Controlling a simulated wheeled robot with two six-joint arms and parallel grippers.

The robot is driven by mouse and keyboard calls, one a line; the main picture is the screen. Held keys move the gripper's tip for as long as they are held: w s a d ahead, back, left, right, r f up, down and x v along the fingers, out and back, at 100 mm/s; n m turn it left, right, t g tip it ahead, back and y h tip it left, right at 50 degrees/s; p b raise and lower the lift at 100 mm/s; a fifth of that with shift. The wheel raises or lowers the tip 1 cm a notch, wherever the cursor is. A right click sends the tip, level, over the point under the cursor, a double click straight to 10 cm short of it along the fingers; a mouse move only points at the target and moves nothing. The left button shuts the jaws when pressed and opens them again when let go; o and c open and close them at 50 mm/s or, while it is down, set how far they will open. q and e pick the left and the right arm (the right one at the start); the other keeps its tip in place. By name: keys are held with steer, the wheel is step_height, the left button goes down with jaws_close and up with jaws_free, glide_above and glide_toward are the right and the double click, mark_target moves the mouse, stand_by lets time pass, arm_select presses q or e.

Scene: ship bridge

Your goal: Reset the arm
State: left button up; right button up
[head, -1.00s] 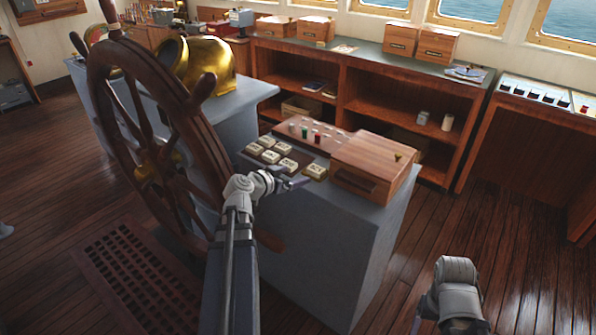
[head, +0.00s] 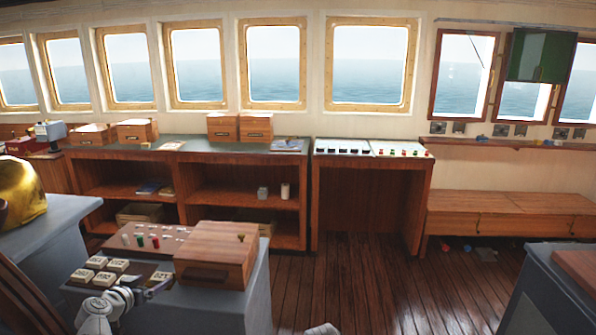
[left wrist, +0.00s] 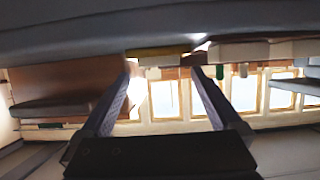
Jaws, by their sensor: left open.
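My left arm comes in at the lower left of the head view, and its gripper (head: 150,292) is over the near edge of the grey console (head: 220,300). It is beside several cream tiles (head: 97,262) and left of a wooden box (head: 215,256). In the left wrist view the gripper (left wrist: 162,74) has its two fingers spread, with nothing between them. That view looks upside down, with the windows beyond the fingers. Only a small pale piece of my right arm shows at the bottom edge of the head view; its gripper is out of view.
A peg board (head: 150,238) with coloured pegs lies behind the tiles. A brass dome (head: 22,195) stands at the left. A long shelf unit (head: 235,200), a switch desk (head: 372,150) and a wooden bench (head: 510,215) line the wall. Floor (head: 400,290) is open at centre right.

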mark_target(159, 280)
arm_select(q)
steer(key=x, duration=0.2)
steer(key=shift+w+f+b, duration=0.2)
steer(key=shift+w+b, duration=0.15)
steer(key=shift+b, duration=0.05)
steer(key=shift+w+f+b, duration=0.2)
steer(key=shift+f+b, duration=0.15)
steer(key=shift+s+d, duration=0.1)
steer(key=shift+s+d, duration=0.1)
